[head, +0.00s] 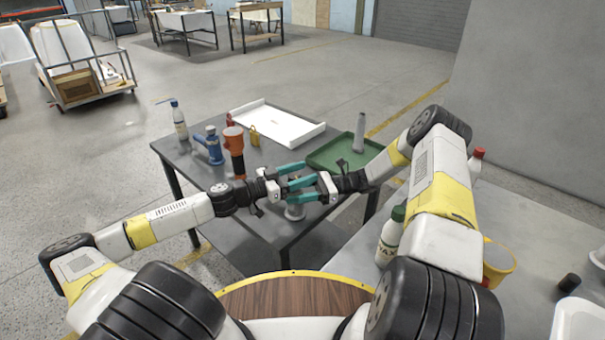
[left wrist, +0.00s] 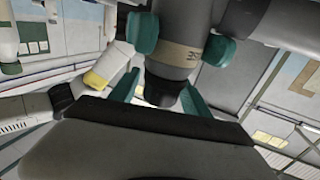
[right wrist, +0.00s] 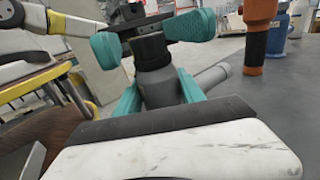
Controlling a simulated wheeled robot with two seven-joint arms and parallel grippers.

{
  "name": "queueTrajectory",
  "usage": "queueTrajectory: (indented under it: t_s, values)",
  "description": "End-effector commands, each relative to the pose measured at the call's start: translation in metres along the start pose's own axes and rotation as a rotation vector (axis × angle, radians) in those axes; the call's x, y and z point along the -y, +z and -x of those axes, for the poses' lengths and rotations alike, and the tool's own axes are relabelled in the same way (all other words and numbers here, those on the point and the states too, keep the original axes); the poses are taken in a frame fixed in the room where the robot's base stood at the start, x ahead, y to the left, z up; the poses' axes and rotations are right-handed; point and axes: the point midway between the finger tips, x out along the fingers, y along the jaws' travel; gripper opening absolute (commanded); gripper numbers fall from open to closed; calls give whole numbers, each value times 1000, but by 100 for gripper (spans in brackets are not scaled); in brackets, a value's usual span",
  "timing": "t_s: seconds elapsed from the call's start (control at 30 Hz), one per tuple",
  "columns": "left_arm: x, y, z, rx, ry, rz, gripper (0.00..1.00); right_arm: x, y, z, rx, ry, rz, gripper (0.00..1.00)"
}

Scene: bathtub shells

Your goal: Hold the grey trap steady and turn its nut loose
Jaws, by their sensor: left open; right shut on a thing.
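The grey trap (head: 295,211) stands upright on the dark table, mostly hidden behind my grippers in the head view. Its grey body (right wrist: 158,88) and black nut (right wrist: 151,48) show in the right wrist view. My right gripper (head: 303,191) is shut on the grey body below the nut. The left wrist view shows a brown label (left wrist: 178,54) on the body between the right fingers. My left gripper (head: 299,174) is open, with its fingers on either side of the nut (left wrist: 163,93) and visible gaps beside it.
On the table (head: 205,176) stand an orange-and-black tool (head: 234,142), a blue item (head: 211,148) and a white bottle (head: 179,122). A white tray (head: 304,133) lies behind. A green tray (head: 318,158) and grey upright piece (head: 360,132) are at the right.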

Motion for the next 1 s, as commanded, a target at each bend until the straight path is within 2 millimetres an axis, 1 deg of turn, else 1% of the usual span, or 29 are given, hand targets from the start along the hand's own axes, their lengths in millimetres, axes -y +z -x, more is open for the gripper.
queueTrajectory:
  t_s: [0.13,0.17,0.2,0.37,0.4,0.43,0.77,1.0]
  values:
    - [0,0,0,0,0,0,56,0,0,0,0,0,0,0]
    - [0,0,0,0,0,0,52,0,0,0,0,0,0,0]
    - [0,0,0,0,0,0,44,0,0,0,0,0,0,0]
    - [0,0,0,0,0,0,12,0,0,0,0,0,0,0]
    - [0,0,0,0,0,0,5,0,0,0,0,0,0,0]
    - [0,0,0,0,0,0,0,0,0,0,0,0,0,0]
    - [0,0,0,-1,38,-1,0,0,0,0,0,0,0,0]
    - [-3,0,0,-1,176,-2,0,0,0,0,0,0,0,0]
